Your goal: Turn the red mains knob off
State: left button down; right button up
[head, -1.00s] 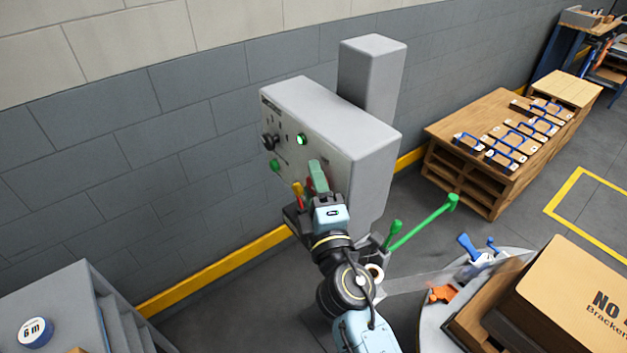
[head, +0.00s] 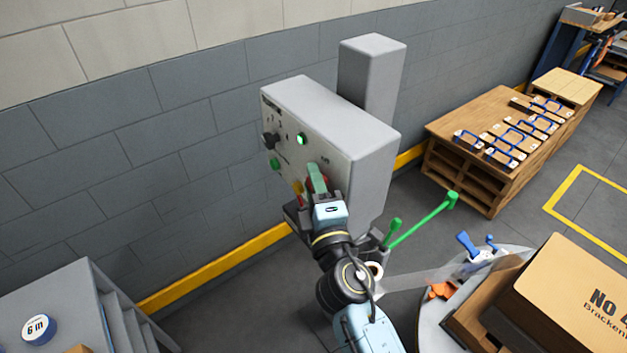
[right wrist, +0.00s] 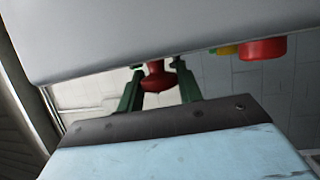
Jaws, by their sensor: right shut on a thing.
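The red mains knob (right wrist: 155,76) sits on the front of a grey control box (head: 355,140). In the right wrist view it lies between the two green fingers of my right gripper (right wrist: 157,88), which is shut on it. In the head view the right gripper (head: 317,180) is against the box front and its fingers and hand mostly hide the knob. I cannot read the knob's off mark. My left gripper is not in view.
The box carries a lit green lamp (head: 301,138), a black knob (head: 268,140) and a green button (head: 274,163). A red button (right wrist: 263,48) on a yellow base sits beside the mains knob. A cart with a cardboard box (head: 570,300) stands at lower right.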

jog(key=shift+r+n+g+h+p, duration=0.15)
jog(key=shift+n+g+p, duration=0.4)
jog(key=shift+p, duration=1.3)
jog(key=shift+r+n+g+h+p, duration=0.15)
jog(key=shift+g+p, duration=0.7)
jog(key=shift+p, duration=1)
jog(key=shift+f+n+g+p, duration=0.1)
jog(key=shift+n+g+p, duration=0.2)
jog(key=shift+g+p, duration=0.4)
jog(key=shift+n+g+h, duration=0.4)
jog(key=shift+g+h, duration=0.3)
jog(key=shift+g, duration=0.5)
jog(key=g+h, duration=0.1)
jog(key=g, duration=0.2)
jog(key=shift+w+f+n+h, duration=0.1)
jog(key=shift+n+h, duration=0.2)
jog(key=shift+n, duration=0.1)
jog(key=n+g+h, duration=0.1)
jog(key=g+h, duration=0.2)
jog(key=g, duration=0.2)
jog(key=o, duration=1)
